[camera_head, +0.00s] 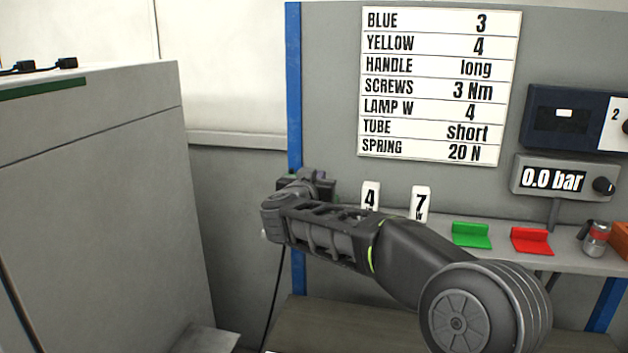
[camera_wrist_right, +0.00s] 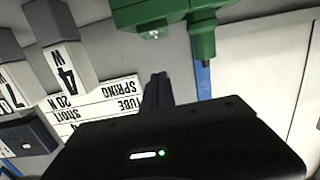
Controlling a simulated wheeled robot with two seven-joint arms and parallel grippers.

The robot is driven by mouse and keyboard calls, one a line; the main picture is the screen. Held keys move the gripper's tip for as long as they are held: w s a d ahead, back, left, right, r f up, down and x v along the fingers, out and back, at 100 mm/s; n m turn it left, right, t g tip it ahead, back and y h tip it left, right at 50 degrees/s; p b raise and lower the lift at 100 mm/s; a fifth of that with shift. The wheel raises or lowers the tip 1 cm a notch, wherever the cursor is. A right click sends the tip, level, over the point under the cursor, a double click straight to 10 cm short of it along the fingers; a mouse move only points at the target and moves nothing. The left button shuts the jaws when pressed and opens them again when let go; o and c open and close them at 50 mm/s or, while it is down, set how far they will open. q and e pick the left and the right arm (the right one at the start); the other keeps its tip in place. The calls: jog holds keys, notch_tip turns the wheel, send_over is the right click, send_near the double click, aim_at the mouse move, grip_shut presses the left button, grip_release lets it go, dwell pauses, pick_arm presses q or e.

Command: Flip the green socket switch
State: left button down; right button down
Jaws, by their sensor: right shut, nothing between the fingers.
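The green socket (camera_wrist_right: 165,12) shows at the top of the right wrist view, which is turned upside down, and is cut off by the frame edge. A small pale part (camera_wrist_right: 150,34) sits on its edge; I cannot tell if it is the switch. A green plug-like part (camera_wrist_right: 202,40) stands beside it. My right gripper's fingers (camera_wrist_right: 157,88) are shut and empty, with their tips just below the socket in that view and apart from it in the picture. In the head view my right gripper (camera_head: 315,186) is at the blue post, and the socket is hidden behind my arm. My left gripper is not in view.
A blue post (camera_head: 293,80) edges the grey panel with a white list (camera_head: 440,85). White lamp boxes (camera_head: 419,203), a green tray (camera_head: 471,235) and a red tray (camera_head: 532,241) are on the shelf. A grey cabinet (camera_head: 95,200) stands left. A black cable (camera_head: 273,305) hangs below my wrist.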

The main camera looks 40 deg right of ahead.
jog(key=x, duration=0.3)
jog(key=shift+w+d+p, duration=0.2)
jog(key=shift+d+p, duration=0.15)
jog(key=shift+p, duration=0.05)
jog(key=shift+w+d+f, duration=0.15)
jog(key=shift+f, duration=0.45)
jog(key=shift+w+d+f, duration=0.15)
jog(key=shift+d+f, duration=0.05)
jog(key=shift+f, duration=1.25)
